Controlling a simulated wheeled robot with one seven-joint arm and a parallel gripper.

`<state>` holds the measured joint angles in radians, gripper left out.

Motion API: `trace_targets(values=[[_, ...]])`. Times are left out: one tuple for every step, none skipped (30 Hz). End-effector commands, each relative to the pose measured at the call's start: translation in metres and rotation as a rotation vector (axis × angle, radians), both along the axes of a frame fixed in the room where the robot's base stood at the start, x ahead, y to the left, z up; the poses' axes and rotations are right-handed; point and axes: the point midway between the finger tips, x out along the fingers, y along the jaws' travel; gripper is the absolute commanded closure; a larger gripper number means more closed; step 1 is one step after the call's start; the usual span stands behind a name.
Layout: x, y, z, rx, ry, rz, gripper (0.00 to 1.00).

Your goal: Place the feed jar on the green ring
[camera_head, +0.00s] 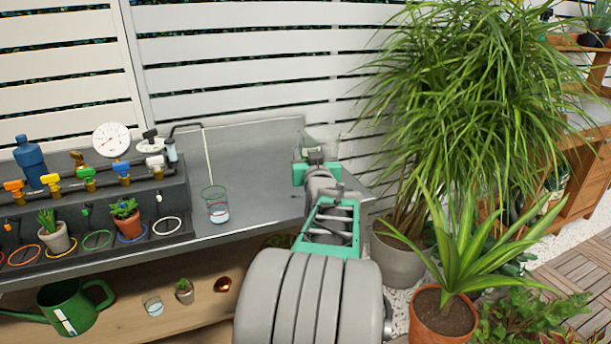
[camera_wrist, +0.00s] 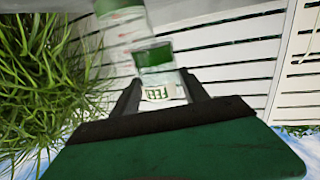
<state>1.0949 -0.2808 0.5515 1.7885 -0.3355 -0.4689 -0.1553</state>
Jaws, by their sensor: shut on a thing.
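The feed jar (camera_wrist: 155,58) is a clear glass vessel with a green band and a white label with green lettering. My gripper (camera_wrist: 158,88) is shut on it, with a dark finger on each side of the label. In the head view my gripper (camera_head: 316,160) is above the right end of the grey bench, and the jar (camera_head: 320,138) is partly hidden behind it. The green ring (camera_head: 98,240) lies empty on the dark stand at the left, well away from my gripper.
A clear glass (camera_head: 215,205) stands on the bench between the stand and my arm. Valves and a pipe (camera_head: 187,126) rise above the stand (camera_head: 110,192). A white ring (camera_head: 167,226) is at its right end. A large leafy plant (camera_head: 470,90) is on the right.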

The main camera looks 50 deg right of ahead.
Motion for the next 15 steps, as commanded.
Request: trace_targets(values=[[0.008,-0.005,-0.019,0.007,0.004,0.001,1.0],[0.012,-0.009,-0.024,0.006,0.004,0.001,1.0],[0.016,-0.013,-0.031,0.004,0.003,0.001,1.0],[0.02,-0.015,-0.035,0.004,0.003,0.001,1.0],[0.022,-0.017,-0.038,0.003,0.003,0.0,1.0],[0.025,-0.019,-0.042,0.002,0.002,0.0,1.0],[0.026,-0.02,-0.043,0.001,0.001,-0.001,1.0],[0.027,-0.021,-0.045,0.001,0.001,-0.001,1.0],[0.029,-0.023,-0.048,0.001,0.001,-0.001,1.0],[0.031,-0.024,-0.051,0.002,0.002,-0.001,1.0],[0.033,-0.026,-0.055,0.003,0.003,-0.001,1.0],[0.031,-0.025,-0.063,0.003,0.003,-0.002,1.0],[0.031,-0.025,-0.069,0.004,0.003,-0.002,1.0],[0.031,-0.025,-0.074,0.005,0.003,-0.002,1.0],[0.031,-0.025,-0.079,0.004,0.002,-0.002,1.0]])
